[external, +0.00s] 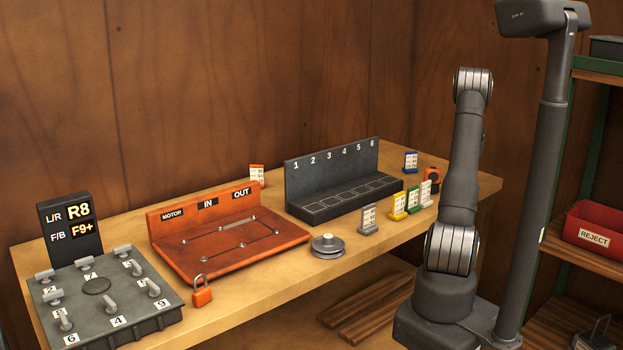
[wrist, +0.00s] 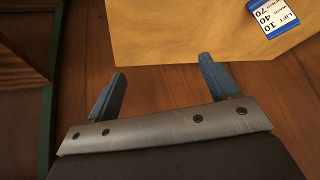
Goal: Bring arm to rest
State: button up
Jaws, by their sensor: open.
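My arm (external: 463,170) stands upright at the right of the external view, beside the bench's front right. My gripper does not show there. In the wrist view my gripper (wrist: 160,84) has its two blue-grey fingers spread wide apart, with nothing between them. The fingers hang over the floor just off the bench edge. A blue-and-white tag (wrist: 273,17) lies in view on the bench top beyond the right finger. It seems to be the blue tag (external: 411,161) at the back right of the bench.
The bench (external: 240,312) carries a grey lever box (external: 100,290), an orange tray (external: 190,262), a dark numbered rack (external: 320,205), a grey pulley (external: 327,246), an orange padlock (external: 202,291) and several tags. A pole stands beside my arm. A red reject bin (external: 590,235) sits on the right shelf.

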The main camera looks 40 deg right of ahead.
jog(key=w+d+f+m+g+h, duration=0.1)
jog(key=w+d+f+m+g, duration=0.1)
jog(key=d+m, duration=0.4)
jog(key=shift+w+d+f+m+g, duration=0.35)
jog(key=shift+w+d+f, duration=0.4)
jog(key=shift+w+d, duration=0.75)
